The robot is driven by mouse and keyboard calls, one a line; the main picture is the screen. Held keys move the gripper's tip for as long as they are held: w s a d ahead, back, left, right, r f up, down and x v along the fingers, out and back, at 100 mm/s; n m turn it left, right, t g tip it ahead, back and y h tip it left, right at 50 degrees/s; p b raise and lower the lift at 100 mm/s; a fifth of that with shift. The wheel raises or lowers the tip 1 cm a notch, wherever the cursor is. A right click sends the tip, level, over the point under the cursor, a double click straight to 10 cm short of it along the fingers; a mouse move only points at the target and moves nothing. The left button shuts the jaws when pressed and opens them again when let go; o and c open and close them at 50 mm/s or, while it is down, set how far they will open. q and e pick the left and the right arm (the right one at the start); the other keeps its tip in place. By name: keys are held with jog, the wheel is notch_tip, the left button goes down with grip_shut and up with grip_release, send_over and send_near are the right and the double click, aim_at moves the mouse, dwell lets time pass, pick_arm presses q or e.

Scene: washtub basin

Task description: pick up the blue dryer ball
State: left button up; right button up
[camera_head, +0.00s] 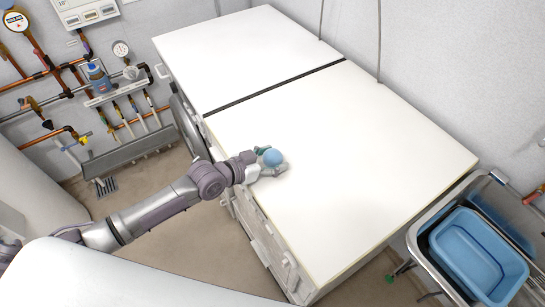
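The blue dryer ball (273,157) is at the left edge of the white top of the machines. My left gripper (272,161) reaches in from the left, with its fingers around the ball. One finger lies at the ball's upper left and the other below it. I cannot tell whether the fingers press on the ball or only stand beside it, nor whether the ball rests on the top. My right gripper is not in view.
The white top (340,140) is otherwise bare, with a dark seam across it. A blue basin (452,258) sits in a metal sink (418,232) at the lower right. Pipes and gauges (120,50) line the left wall. A grey trough (140,150) is below them.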

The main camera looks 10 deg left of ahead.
pick_arm(q)
jog(key=c, duration=0.6)
jog(key=shift+c, duration=0.3)
jog(key=shift+r, duration=0.15)
